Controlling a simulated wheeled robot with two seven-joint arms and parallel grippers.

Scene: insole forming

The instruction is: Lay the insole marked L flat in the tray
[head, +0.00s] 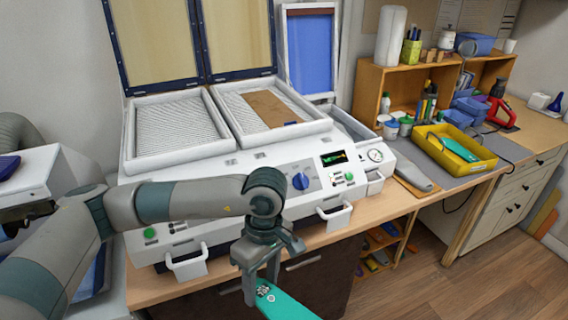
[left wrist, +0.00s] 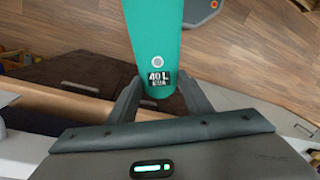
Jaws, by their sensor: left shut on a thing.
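My left gripper (head: 262,288) is shut on a teal insole (head: 285,304) in front of the machine's front edge, above the floor. In the left wrist view the insole (left wrist: 154,38) sticks out forward between the fingers, with a label reading "40 L" and a hole near its held end. In the head view its far part runs out of the bottom of the picture. A yellow tray (head: 486,166) stands on the workbench at the right, with another teal insole (head: 455,147) in it. My right gripper is not in view.
A white forming machine (head: 262,172) with open lids and two beds fills the middle; a brown sheet (head: 268,106) lies on the right bed. A grey insole-shaped piece (head: 412,174) lies left of the tray. A wooden shelf (head: 371,84) stands behind. Floor (head: 450,270) is clear at lower right.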

